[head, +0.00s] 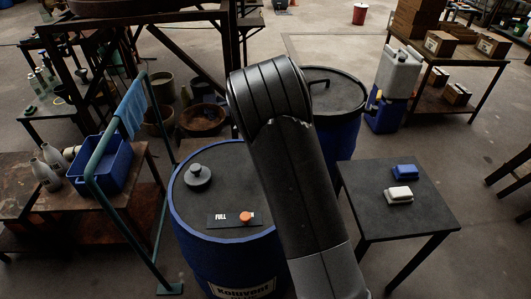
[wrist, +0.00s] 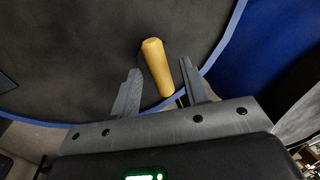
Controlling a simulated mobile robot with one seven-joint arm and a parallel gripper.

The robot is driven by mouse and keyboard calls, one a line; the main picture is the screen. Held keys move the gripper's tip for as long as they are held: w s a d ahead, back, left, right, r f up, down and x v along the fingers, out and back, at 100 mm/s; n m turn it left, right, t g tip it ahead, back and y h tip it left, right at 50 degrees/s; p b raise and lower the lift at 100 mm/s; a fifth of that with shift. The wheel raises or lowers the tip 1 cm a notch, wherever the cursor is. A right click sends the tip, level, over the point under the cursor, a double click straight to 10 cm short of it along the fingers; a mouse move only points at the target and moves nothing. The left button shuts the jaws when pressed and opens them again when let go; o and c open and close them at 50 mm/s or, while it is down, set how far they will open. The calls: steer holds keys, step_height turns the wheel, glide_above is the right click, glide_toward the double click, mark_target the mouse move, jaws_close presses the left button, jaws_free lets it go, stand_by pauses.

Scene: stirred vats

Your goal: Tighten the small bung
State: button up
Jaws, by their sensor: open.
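A blue drum (head: 215,256) with a dark lid stands in front of me. A grey round bung (head: 198,176) with a raised knob sits on its lid. A small orange cap-like piece (head: 246,217) lies at the end of a black FULL label (head: 221,218). I cannot pick out a separate small bung; my arm covers the lid's right part. In the wrist view, my gripper (wrist: 160,66) is open, its fingers on either side of a yellow, handle-like bar (wrist: 157,66). Whether they touch it is unclear. My gripper is hidden in the head view.
A second blue drum (head: 338,92) stands behind my arm. A green rail (head: 122,225) with a blue cloth stands left of the near drum.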

step_height(320, 180, up, 11)
steer(key=s, duration=0.2)
steer(key=shift+f, duration=0.2)
steer(key=shift+s+r, duration=0.1)
steer(key=shift+s, duration=0.05)
steer(key=s+d+r+n+t+y, duration=0.1)
steer(key=s+d+r+n, duration=0.25)
steer(key=s+r, duration=0.4)
steer(key=s+d+r+n+y, duration=0.1)
steer(key=s+d+r+n, duration=0.3)
steer(key=s, duration=0.6)
steer(key=s+d+r+n+t+h, duration=0.1)
steer(key=s+r+n+t+h, duration=0.1)
steer(key=s+n, duration=0.8)
steer(key=s, duration=0.8)
steer(key=shift+s+r+n, duration=0.15)
steer(key=shift+r+n, duration=0.2)
